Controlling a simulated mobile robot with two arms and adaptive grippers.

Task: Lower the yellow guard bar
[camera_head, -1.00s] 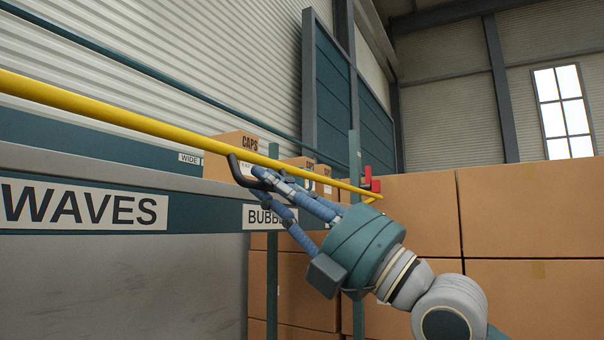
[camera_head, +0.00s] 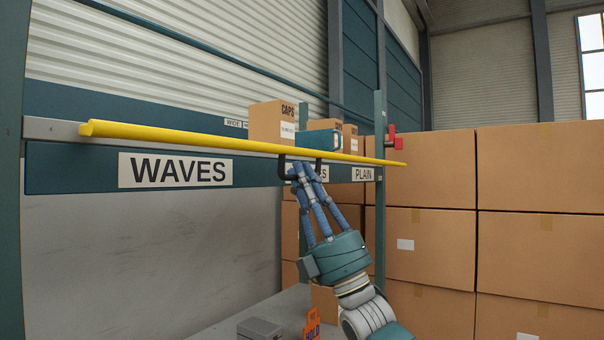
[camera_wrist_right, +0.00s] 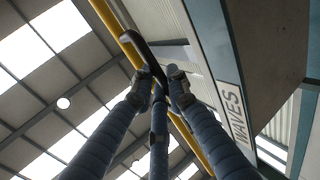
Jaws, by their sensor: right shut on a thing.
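The yellow guard bar (camera_head: 215,137) runs along the front of the shelf, just above the labels. It slopes slightly down to the right, to its far end below a red bracket (camera_head: 391,137). A black handle (camera_head: 283,165) hangs from the bar. My right gripper (camera_head: 304,171) reaches up from below, with its blue fingers shut on the handle. In the right wrist view, the fingertips (camera_wrist_right: 160,82) close around the black handle (camera_wrist_right: 141,50), beside the yellow bar (camera_wrist_right: 108,18). The exact finger contact is partly hidden. My left gripper is not in view.
The shelf beam carries a WAVES label (camera_head: 175,170). A CAPS box (camera_head: 270,122) and other cartons sit on the shelf behind the bar. Large stacked cartons (camera_head: 430,170) fill the right side. An orange tag (camera_head: 312,325) and a grey box (camera_head: 258,329) show low down.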

